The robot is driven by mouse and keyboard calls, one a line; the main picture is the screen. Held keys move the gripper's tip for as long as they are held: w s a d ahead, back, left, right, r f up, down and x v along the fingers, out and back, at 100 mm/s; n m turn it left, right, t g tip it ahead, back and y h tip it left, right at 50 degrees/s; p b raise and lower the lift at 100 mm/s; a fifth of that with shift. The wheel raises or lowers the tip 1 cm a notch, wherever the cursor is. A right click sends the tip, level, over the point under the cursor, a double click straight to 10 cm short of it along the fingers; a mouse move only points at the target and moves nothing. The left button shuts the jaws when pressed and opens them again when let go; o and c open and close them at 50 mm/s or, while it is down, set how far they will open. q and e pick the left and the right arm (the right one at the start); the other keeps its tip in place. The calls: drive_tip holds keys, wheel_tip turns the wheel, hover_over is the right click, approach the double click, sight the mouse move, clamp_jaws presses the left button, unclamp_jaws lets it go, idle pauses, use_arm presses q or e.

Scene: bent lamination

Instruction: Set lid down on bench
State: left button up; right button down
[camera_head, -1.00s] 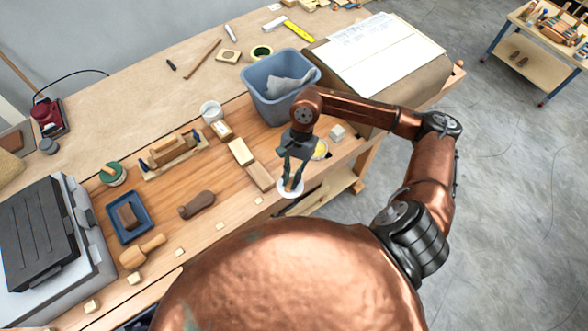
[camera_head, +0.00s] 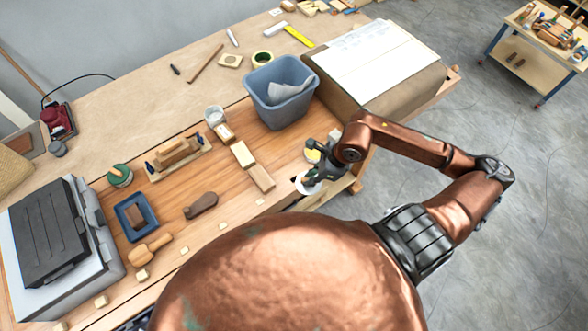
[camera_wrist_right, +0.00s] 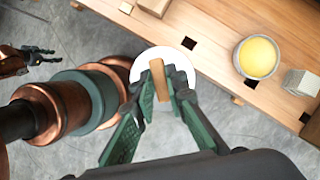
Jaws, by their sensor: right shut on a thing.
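The lid is a white disc with a wooden bar handle. In the wrist view the lid (camera_wrist_right: 181,62) is below my right gripper (camera_wrist_right: 162,90), whose green-padded fingers are shut on the handle. In the head view the lid (camera_head: 308,187) is at the bench's front edge, with my right gripper (camera_head: 312,176) at it from the right. I cannot tell whether the lid touches the bench (camera_head: 228,212). In the wrist view it partly overhangs grey floor. A small dark gripper, apparently my left one (camera_wrist_right: 40,55), shows at the far left; its jaws are too small to judge.
An open pot with yellow contents (camera_wrist_right: 257,57) stands right of the lid, beside a pale cube (camera_wrist_right: 301,82). Wood blocks (camera_head: 260,178), a blue-grey bin (camera_head: 280,105) and a carton (camera_head: 405,85) are behind. Small pale blocks line the front edge. Dark square holes mark the bench top.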

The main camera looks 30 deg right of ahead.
drive_tip(key=w+f, duration=0.2)
drive_tip(key=w, duration=0.1)
drive_tip(key=w+f+p, duration=0.1)
drive_tip(key=w+f, duration=0.2)
drive_tip(key=w, duration=0.1)
drive_tip(key=w+f+p, duration=0.1)
drive_tip(key=w+f, duration=0.2)
drive_tip(key=shift+w+d, duration=0.15)
drive_tip(key=shift+d, duration=0.1)
drive_tip(key=f+p, duration=0.1)
drive_tip(key=f, duration=0.1)
drive_tip(key=shift+w+f+p, duration=0.2)
drive_tip(key=shift+f+p, duration=0.15)
drive_tip(key=shift+f, duration=0.35)
drive_tip(key=shift+f, duration=0.1)
